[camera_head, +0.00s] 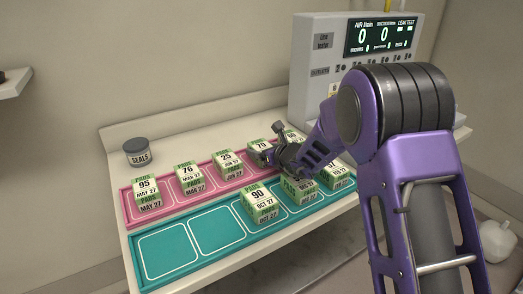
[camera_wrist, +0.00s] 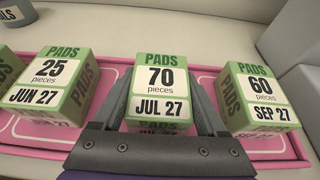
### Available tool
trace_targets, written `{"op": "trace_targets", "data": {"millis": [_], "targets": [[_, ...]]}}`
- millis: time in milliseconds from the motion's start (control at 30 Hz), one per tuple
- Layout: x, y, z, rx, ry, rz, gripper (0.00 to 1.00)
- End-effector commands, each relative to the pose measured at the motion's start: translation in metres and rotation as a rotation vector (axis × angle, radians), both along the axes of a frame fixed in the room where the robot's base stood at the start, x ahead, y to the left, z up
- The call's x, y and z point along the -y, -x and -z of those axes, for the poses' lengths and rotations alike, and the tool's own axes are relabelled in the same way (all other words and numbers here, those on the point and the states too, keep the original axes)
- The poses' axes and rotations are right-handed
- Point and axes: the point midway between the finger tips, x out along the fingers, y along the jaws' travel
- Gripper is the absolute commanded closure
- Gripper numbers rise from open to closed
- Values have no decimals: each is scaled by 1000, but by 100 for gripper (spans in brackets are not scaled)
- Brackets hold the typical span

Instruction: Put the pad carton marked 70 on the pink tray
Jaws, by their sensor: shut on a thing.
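The pad carton marked 70 (camera_head: 259,145) is a white and green box at the pink tray (camera_head: 163,211), between the cartons marked 25 (camera_head: 226,158) and 60 (camera_head: 291,136). In the wrist view the carton marked 70 (camera_wrist: 160,82), dated JUL 27, is upright in the middle. My gripper (camera_wrist: 162,104) is shut on it, with one finger along each side. In the head view my gripper (camera_head: 275,153) and arm partly cover the carton. The pink tray also shows in the wrist view (camera_wrist: 38,127). I cannot tell whether the carton's base touches the tray.
Cartons marked 95 (camera_head: 147,189) and 76 (camera_head: 189,172) stand on the pink tray. The teal tray (camera_head: 152,279) in front has cartons at its right, including 90 (camera_head: 259,197), and empty places at its left. A seals tub (camera_head: 137,152) and a leak tester (camera_head: 318,50) stand behind.

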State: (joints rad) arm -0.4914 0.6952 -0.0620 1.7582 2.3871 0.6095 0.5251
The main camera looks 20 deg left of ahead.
Motion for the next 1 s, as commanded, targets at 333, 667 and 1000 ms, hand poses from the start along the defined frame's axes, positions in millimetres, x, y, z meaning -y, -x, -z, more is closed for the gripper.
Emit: {"op": "trace_targets", "data": {"millis": [333,667,1000], "targets": [[0,0,1,0,0,0,14],[0,0,0,-1,-1,0,0],[31,25,-19,0,-3,4,0]]}}
